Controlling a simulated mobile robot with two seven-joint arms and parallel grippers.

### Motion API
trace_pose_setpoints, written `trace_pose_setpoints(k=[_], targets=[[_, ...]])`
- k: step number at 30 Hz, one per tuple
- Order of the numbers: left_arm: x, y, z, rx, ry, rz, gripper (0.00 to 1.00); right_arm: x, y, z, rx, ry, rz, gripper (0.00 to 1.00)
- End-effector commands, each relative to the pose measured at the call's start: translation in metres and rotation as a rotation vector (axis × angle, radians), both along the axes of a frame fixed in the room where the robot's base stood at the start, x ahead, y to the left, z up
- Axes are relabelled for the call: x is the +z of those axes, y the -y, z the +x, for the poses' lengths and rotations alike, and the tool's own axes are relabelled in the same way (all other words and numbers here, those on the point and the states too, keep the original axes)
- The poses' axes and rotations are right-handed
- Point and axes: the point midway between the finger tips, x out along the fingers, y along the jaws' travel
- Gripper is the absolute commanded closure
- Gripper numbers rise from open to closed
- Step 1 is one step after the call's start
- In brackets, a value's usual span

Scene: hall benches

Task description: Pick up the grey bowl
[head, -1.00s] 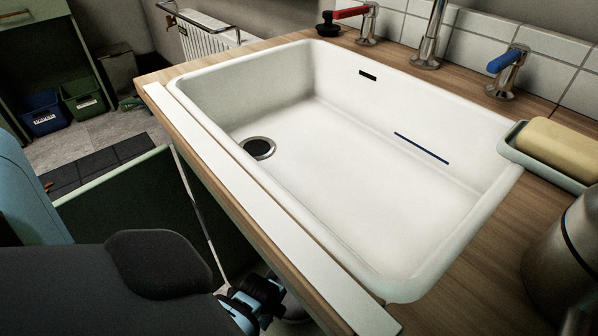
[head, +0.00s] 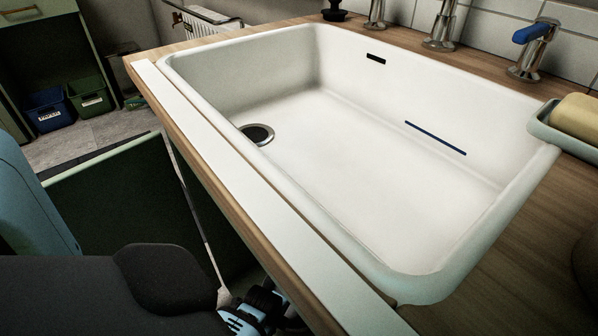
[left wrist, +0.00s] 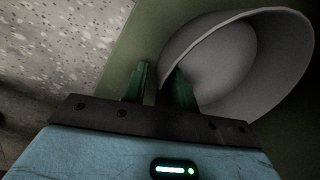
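The grey bowl (left wrist: 265,60) fills the upper right of the left wrist view, its rim tilted in the picture and its hollow showing. My left gripper (left wrist: 158,82) has two green fingers standing apart. One finger overlaps the inside of the bowl and the other is outside its rim, with a gap still visible between them. In the head view part of my left gripper (head: 258,308) shows below the counter's front edge. The bowl cannot be clearly made out there. My right gripper is in neither current view.
A white sink (head: 330,150) is set in a wooden counter (head: 500,265), whose front edge overhangs my left gripper. A green panel (head: 110,195) stands left of it. A soap dish (head: 556,138) with a yellow block and taps (head: 530,50) line the sink.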

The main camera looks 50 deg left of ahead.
Motion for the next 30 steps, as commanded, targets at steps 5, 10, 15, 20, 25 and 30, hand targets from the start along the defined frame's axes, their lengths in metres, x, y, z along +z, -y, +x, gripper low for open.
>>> trace_pose_setpoints(k=[5,10,15,20,25,30], targets=[[-0.011,-0.001,0.002,0.0,0.0,0.001,0.72,-0.009,0.0,0.006,0.0,0.006,0.0,0.64],[-0.01,-0.001,0.002,0.0,0.001,0.001,0.73,-0.006,0.0,0.009,-0.001,0.014,0.001,0.64],[-0.01,-0.001,0.002,0.0,0.001,0.0,0.96,-0.005,0.0,0.008,0.0,0.013,0.001,0.64],[-0.01,-0.001,0.002,0.0,0.001,0.001,1.0,-0.005,0.0,0.004,0.0,0.005,0.002,0.64],[-0.009,-0.001,0.002,0.0,0.003,0.002,1.0,-0.005,0.0,-0.001,0.0,-0.004,0.001,0.64],[-0.009,-0.001,0.002,0.0,0.002,0.002,1.0,-0.006,0.0,-0.002,0.0,-0.008,0.001,0.64]])
